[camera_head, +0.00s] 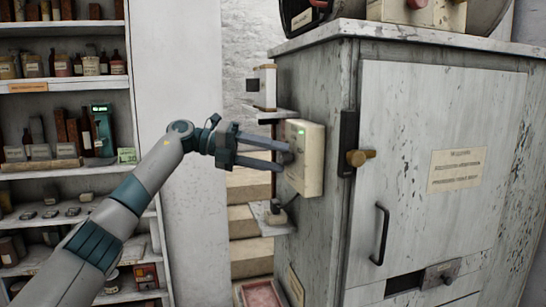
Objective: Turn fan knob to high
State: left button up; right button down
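A cream control box (309,171) is fixed to the left side of the grey cabinet, with a small green light near its top. A small dark shape on its front face, at the fingertips, looks like the knob; its setting and any labels are hidden or too small to read. My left gripper (284,157) reaches in from the left, with its two fingers apart, one above the other, and the tips at the box's face. I cannot tell whether the fingers press on the knob. My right gripper is not in view.
The worn grey cabinet (440,110) fills the right, with a brass knob (361,157) and a black handle (380,234) on its front. Small shelves with devices jut out above and below the box. A crowded shelf unit (66,85) stands at the left.

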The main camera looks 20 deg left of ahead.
pick_arm(q)
jog(key=shift+r, duration=0.1)
jog(key=b+v, duration=0.3)
jog(key=v, duration=1.4)
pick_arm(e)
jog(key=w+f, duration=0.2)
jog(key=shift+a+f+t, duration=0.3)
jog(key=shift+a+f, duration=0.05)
pick_arm(q)
jog(key=shift+s+a, duration=0.15)
jog(key=shift+a, duration=0.05)
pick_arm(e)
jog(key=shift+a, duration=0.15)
